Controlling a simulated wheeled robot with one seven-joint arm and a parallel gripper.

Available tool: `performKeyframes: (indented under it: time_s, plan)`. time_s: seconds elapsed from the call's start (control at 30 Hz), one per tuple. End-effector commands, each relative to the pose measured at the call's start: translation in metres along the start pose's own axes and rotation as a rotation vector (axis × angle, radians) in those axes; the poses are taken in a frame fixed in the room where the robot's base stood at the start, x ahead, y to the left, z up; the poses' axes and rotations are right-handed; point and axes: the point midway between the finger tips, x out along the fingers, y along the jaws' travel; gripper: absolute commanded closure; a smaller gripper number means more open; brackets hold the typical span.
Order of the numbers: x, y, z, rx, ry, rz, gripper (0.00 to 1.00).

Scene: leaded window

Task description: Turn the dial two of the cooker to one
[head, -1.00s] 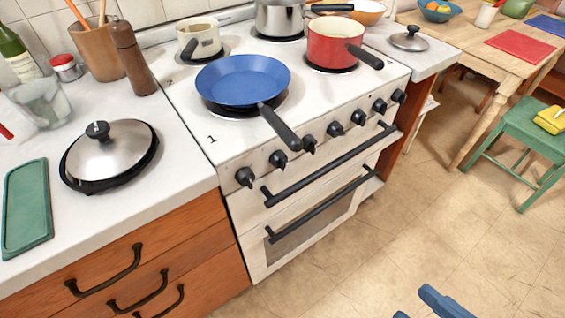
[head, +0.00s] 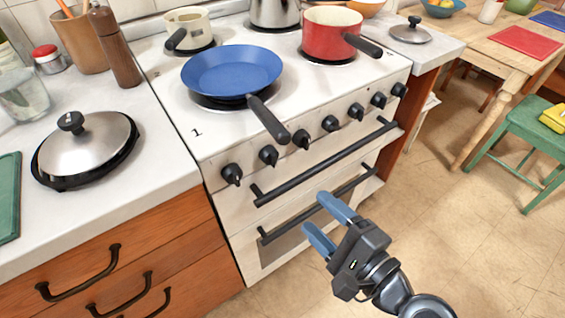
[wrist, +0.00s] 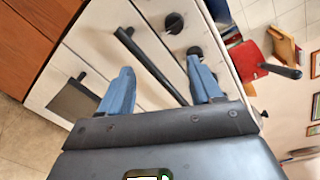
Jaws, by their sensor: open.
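The white cooker (head: 215,215) has a row of several black dials along its front. The second dial from the left (head: 268,156) lies between the leftmost dial (head: 232,174) and a third dial (head: 302,139). The exact settings of the dials are too small to read. My gripper (head: 313,212) is open and empty in front of the oven door, below and to the right of the second dial, touching no dial. In the wrist view, my gripper's blue fingers (wrist: 160,68) are spread, with two black dials (wrist: 174,22) beyond them.
A long black handle (head: 325,164) runs below the dials, and a second handle (head: 320,205) is lower. A blue pan (head: 232,70) sits on the hob, its black handle (head: 268,120) reaching over the front edge near the dials.

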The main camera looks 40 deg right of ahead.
Motion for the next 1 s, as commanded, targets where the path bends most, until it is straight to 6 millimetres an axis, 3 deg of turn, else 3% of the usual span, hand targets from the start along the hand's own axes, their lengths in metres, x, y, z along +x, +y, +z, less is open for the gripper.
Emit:
performKeyframes:
  time_s: [0.03,0.1,0.3,0.47,0.8,1.0]
  plan:
    - [0.018,-0.003,0.001,0.122,-0.027,-0.021,0.36]
    - [0.035,-0.009,0.003,0.273,-0.062,-0.033,0.36]
    - [0.058,-0.019,0.009,0.495,-0.121,-0.045,0.36]
    - [0.07,-0.022,0.011,0.515,-0.127,-0.046,0.36]
    - [0.118,-0.026,0.016,0.51,-0.125,-0.045,0.36]
    - [0.133,-0.026,0.017,0.51,-0.125,-0.045,0.36]
